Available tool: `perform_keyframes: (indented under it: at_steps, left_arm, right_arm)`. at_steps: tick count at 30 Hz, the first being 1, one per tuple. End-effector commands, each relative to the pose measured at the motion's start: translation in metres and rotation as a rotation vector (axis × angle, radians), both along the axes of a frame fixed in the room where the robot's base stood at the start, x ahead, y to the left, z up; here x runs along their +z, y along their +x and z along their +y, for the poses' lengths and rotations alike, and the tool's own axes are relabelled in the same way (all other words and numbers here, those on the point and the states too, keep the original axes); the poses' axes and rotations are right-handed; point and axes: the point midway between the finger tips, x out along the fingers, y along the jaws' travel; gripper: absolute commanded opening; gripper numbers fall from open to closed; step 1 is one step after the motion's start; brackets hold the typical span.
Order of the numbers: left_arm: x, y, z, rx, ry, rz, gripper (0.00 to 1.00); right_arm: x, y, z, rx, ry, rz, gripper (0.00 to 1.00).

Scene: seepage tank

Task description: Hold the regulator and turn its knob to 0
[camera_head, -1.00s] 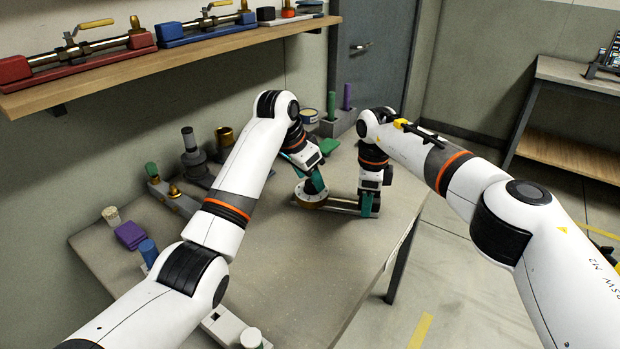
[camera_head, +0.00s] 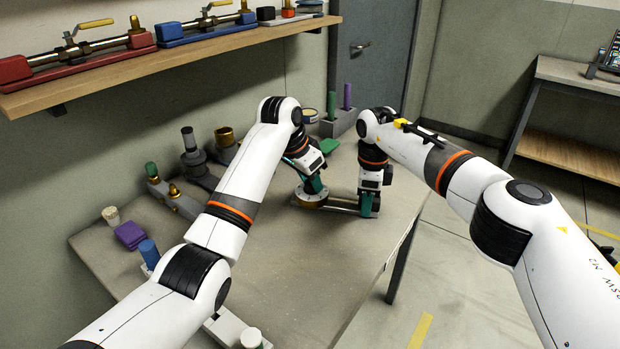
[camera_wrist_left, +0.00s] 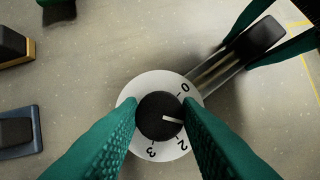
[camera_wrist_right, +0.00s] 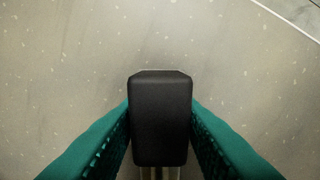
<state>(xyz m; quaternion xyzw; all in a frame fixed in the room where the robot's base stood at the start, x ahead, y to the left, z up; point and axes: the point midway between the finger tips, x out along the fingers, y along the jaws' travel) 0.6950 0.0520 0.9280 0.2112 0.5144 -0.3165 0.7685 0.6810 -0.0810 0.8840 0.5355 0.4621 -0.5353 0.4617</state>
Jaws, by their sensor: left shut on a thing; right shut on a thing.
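The regulator lies on the table, with a round brass-coloured body (camera_head: 312,203) and a bar running right. In the left wrist view its white dial (camera_wrist_left: 140,88) shows 0, 2 and 3, with part hidden behind a finger. My left gripper (camera_head: 314,188) is shut on the black knob (camera_wrist_left: 153,108) from above. The knob's white line points right and slightly down, between 0 and 2, at the hidden part. My right gripper (camera_head: 368,208) is shut on the black handle (camera_wrist_right: 160,115) at the bar's far end; the handle also shows in the left wrist view (camera_wrist_left: 259,38).
Several fittings stand along the wall side, including a purple block (camera_head: 130,235) and a blue-topped piece (camera_head: 149,250). A grey holder (camera_head: 338,124) with green and purple pegs stands at the back. A shelf (camera_head: 170,72) with valve assemblies hangs above. The table's middle is clear.

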Motion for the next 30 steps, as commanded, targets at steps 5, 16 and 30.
perform_keyframes:
  at_steps: [5, 16, 30]
  left_arm:
    - [-0.0001, -0.0005, -0.0007, 0.075, 0.001, -0.001, 0.08]
    - [0.0003, -0.0016, -0.0027, 0.388, 0.001, -0.001, 0.08]
    - [0.0007, -0.0018, -0.0057, 0.815, 0.0, 0.0, 0.08]
  right_arm:
    - [0.0003, 0.0002, -0.0003, 0.0, -0.001, 0.0, 0.0]
    - [0.0003, 0.0001, -0.0004, 0.0, -0.001, 0.0, 0.0]
    - [0.0002, 0.0001, -0.0004, -0.001, -0.001, 0.0, 0.0]
